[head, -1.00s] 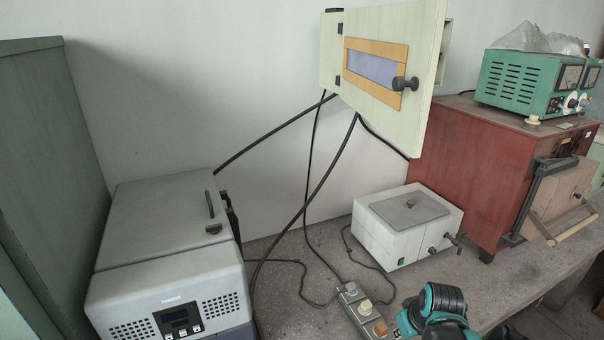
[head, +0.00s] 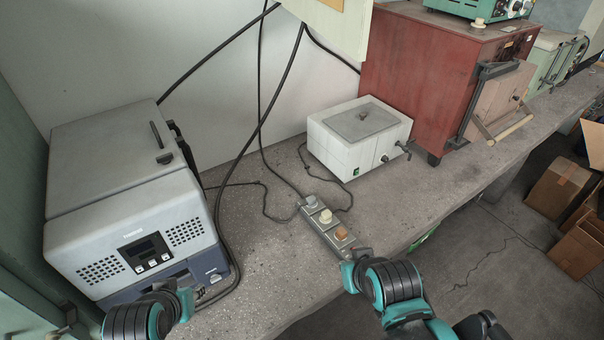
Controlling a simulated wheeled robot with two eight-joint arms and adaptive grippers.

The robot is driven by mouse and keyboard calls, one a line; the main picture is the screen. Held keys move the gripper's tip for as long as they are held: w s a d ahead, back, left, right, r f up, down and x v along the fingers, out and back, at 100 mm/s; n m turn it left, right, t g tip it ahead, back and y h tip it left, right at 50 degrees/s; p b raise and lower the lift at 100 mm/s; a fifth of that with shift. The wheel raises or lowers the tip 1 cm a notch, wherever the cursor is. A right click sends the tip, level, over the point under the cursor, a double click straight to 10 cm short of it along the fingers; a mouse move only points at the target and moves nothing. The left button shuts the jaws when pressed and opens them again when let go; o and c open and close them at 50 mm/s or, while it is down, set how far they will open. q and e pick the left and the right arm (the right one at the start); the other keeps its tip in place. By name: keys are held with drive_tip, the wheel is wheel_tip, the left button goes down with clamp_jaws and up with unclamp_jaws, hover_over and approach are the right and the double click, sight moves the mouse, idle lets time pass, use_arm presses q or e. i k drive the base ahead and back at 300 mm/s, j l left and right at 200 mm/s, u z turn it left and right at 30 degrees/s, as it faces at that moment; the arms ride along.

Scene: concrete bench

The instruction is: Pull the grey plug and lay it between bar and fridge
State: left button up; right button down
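A grey power bar (head: 331,231) lies on the bench, running from upper left to lower right. A small grey plug (head: 310,201) sits at its far end, with a cream plug (head: 326,216) and an orange-brown plug (head: 341,233) nearer. The fridge (head: 130,215), a grey box with a display, stands at the left.
A white box (head: 358,140) with a grey lid stands behind the bar. A red cabinet (head: 430,80) stands at the right rear. Black cables (head: 262,125) hang down between fridge and bar. The bench's front edge is close on the right, with cardboard boxes (head: 562,190) on the floor.

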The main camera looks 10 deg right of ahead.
sight(311, 201)
drive_tip(key=i+l+u, duration=0.3)
drive_tip(key=l+u, duration=0.3)
drive_tip(key=i+l+u, duration=0.3)
drive_tip(key=l, duration=0.2)
drive_tip(key=l+u, duration=0.3)
drive_tip(key=k+l, duration=0.05)
drive_tip(key=l, duration=0.05)
